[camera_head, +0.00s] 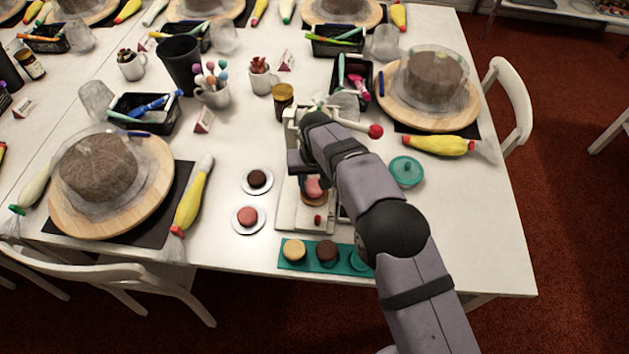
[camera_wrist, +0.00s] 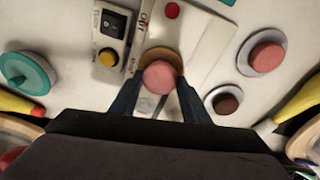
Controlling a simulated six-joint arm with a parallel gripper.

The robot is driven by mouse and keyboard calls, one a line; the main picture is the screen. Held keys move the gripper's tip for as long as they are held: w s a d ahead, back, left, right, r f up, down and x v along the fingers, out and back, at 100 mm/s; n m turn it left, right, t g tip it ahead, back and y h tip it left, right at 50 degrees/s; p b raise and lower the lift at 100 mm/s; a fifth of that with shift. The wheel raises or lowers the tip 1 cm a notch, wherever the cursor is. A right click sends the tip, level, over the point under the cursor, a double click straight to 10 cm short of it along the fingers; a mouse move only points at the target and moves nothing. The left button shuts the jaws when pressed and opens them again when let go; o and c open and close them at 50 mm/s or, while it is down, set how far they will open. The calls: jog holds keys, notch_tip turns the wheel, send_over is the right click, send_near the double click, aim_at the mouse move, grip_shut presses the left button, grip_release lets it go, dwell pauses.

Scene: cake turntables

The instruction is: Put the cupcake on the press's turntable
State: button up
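A pink-topped cupcake (camera_wrist: 159,77) is between the two fingers of my gripper (camera_wrist: 159,84), which look closed on its sides. In the head view the pink cupcake (camera_head: 315,187) shows below the end of my arm. The press's round brown turntable (camera_wrist: 161,54) lies beneath the cupcake and shows past its far edge. The cupcake sits a little off the disc's middle in the picture; whether it touches the disc is hard to tell. The white press (camera_head: 291,216) has a red button at its front, and my arm covers much of it.
Another pink cupcake (camera_head: 247,217) and a brown one (camera_head: 258,179) stand on white saucers left of the press. A teal tray (camera_head: 309,267) with more cakes lies in front. A teal lidded dish (camera_head: 407,171) and a red-knobbed lever (camera_head: 376,131) are to the right.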

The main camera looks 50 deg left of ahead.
aim_at(315, 191)
jog(key=o, duration=0.4)
jog(key=shift+r, duration=0.1)
notch_tip(315, 191, up, 12)
jog(key=s+d+b, duration=0.1)
jog(key=b, duration=0.1)
jog(key=shift+d, duration=0.25)
